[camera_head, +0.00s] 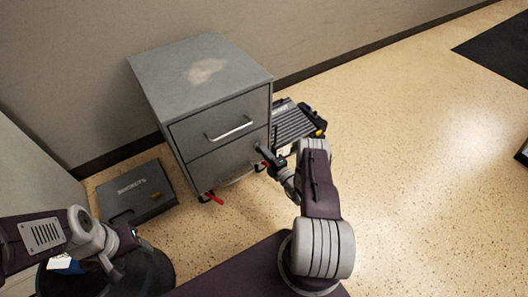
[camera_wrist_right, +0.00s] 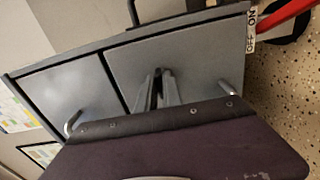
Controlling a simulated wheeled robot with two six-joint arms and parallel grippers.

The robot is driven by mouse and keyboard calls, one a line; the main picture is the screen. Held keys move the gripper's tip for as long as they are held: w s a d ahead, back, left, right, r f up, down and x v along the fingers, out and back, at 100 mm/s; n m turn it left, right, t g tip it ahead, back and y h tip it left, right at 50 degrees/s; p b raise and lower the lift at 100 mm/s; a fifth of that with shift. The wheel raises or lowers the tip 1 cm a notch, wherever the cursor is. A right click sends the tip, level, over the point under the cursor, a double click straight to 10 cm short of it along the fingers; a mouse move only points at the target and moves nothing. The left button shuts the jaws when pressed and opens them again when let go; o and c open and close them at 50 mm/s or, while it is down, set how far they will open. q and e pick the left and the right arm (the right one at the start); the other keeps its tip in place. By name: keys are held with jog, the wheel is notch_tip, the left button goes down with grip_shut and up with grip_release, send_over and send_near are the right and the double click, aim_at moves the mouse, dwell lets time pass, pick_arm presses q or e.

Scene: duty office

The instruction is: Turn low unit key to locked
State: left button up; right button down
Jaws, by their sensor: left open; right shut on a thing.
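The low unit is a grey two-drawer cabinet (camera_head: 190,75) against the wall; its drawer fronts also show in the right wrist view (camera_wrist_right: 65,95). My right gripper (camera_head: 266,160) is at the right side of the lower drawer front. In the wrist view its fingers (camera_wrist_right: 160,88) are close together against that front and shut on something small. The key is hidden by the fingers, so its turn angle cannot be told. My left gripper (camera_head: 130,238) is open and empty, low at the left, away from the cabinet.
A red lever (camera_head: 214,199) sticks out at the cabinet's foot; an ON/OFF label (camera_wrist_right: 251,32) is beside it in the wrist view. A grey case (camera_head: 138,191) lies left, a black slatted item (camera_head: 292,122) right. A dark bin (camera_head: 160,270) stands near my left gripper.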

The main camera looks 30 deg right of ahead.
jog(key=c, duration=1.5)
grip_release()
jog(key=s+p, duration=0.4)
jog(key=s, duration=0.5)
jog(key=shift+d, duration=0.3)
